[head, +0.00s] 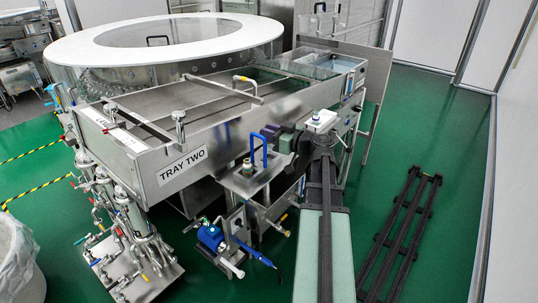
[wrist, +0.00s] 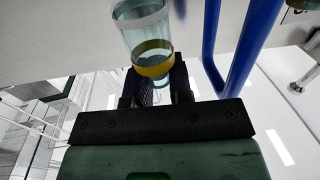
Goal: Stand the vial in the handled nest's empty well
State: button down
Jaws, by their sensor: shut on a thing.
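In the wrist view, my gripper (wrist: 160,88) is shut on a clear glass vial (wrist: 146,32) with a gold band (wrist: 153,62). In the head view, the blue handle (head: 265,150) rises from a small steel shelf (head: 243,184) at the washer's front. I cannot make out the empty well or whether the vial touches the surface.
A white block with a blue-topped item (head: 318,120) is to the right. A blue pump (head: 210,236) sits below. A dark rack (head: 400,235) lies on the green floor at right.

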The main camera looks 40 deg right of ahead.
aim_at(269, 144)
notch_tip(269, 144, down, 5)
jog(key=b, duration=0.4)
jog(key=shift+r, duration=0.55)
jog(key=shift+f, duration=0.3)
jog(key=c, duration=1)
grip_release()
jog(key=shift+r, duration=0.1)
